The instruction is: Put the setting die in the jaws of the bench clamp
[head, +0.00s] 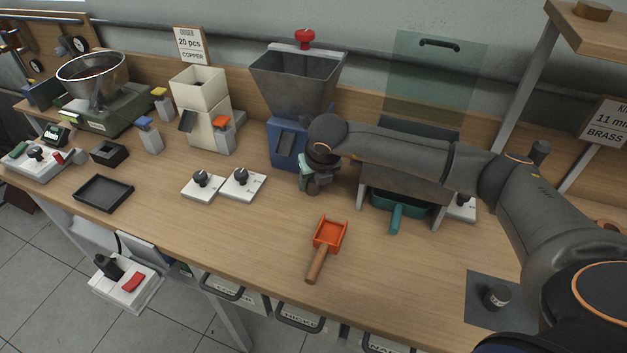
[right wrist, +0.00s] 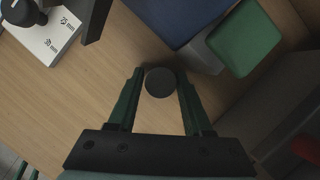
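My right gripper (head: 313,183) is beside the blue hopper machine, above the bench; my arm's wrist partly covers it in the head view. In the right wrist view its dark green fingers (right wrist: 161,84) stand apart, with a dark round piece (right wrist: 160,83) fitting closely between their tips, seen end-on. This may be the setting die. A similar short dark cylinder (head: 496,297) with a pale marking stands on a dark mat (head: 480,313) at the front right. I cannot surely pick out the bench clamp or its jaws.
The blue hopper machine (head: 287,145) stands behind the gripper. A green-topped block (right wrist: 244,38) is close by. White knob plates (head: 243,183) lie left. An orange scoop (head: 328,236) lies in front, and a grey stand (head: 405,182) is right.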

